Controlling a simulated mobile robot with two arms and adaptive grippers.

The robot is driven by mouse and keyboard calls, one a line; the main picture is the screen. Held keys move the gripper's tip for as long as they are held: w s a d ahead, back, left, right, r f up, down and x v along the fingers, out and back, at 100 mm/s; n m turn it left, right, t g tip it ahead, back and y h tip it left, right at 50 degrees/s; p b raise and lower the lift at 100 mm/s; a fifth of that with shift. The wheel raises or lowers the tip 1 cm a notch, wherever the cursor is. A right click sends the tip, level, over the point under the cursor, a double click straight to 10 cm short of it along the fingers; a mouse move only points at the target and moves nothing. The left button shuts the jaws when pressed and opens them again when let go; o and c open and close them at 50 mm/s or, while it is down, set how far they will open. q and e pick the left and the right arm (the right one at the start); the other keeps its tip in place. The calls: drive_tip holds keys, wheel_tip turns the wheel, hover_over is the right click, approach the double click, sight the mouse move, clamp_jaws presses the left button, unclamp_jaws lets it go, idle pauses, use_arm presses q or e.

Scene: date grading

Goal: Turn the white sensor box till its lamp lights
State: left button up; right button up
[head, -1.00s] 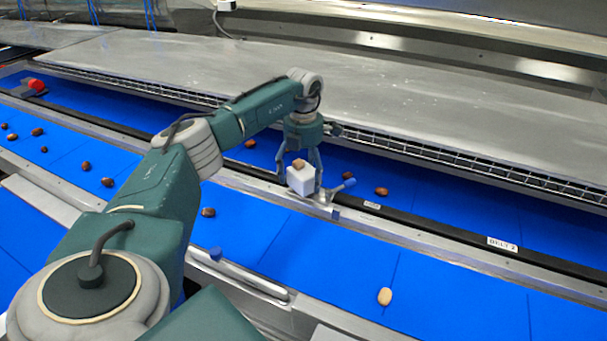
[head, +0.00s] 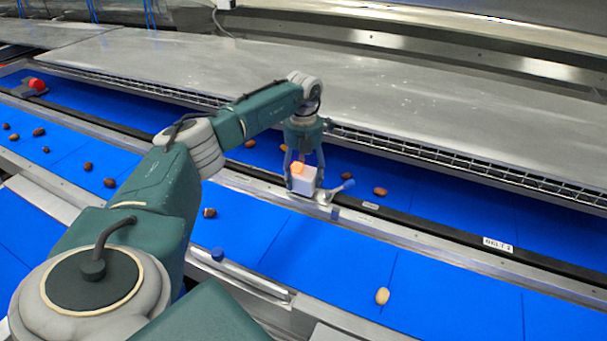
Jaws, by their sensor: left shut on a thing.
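The white sensor box (head: 305,179) sits at the metal rail between the two blue belts, by a small bracket with a blue-ended lever (head: 346,185). The lamp (head: 298,168) on top of the box glows bright orange. My left gripper (head: 304,178) reaches down from above and is shut on the box, with its fingers at the box's sides. The fingers hide part of the box. My right gripper is not in the head view.
Several brown dates lie on the belts, one (head: 380,191) right of the box. A pale date (head: 382,296) lies on the near belt (head: 455,300). A red button (head: 37,84) is at far left. The steel top (head: 430,100) behind is bare.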

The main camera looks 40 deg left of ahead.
sight(303, 171)
use_arm(q)
drive_tip(key=shift+a, duration=0.1)
drive_tip(key=o, duration=1.2)
drive_tip(key=shift+r, duration=0.15)
wheel_tip(303, 171, up, 12)
drive_tip(key=shift+f, duration=0.1)
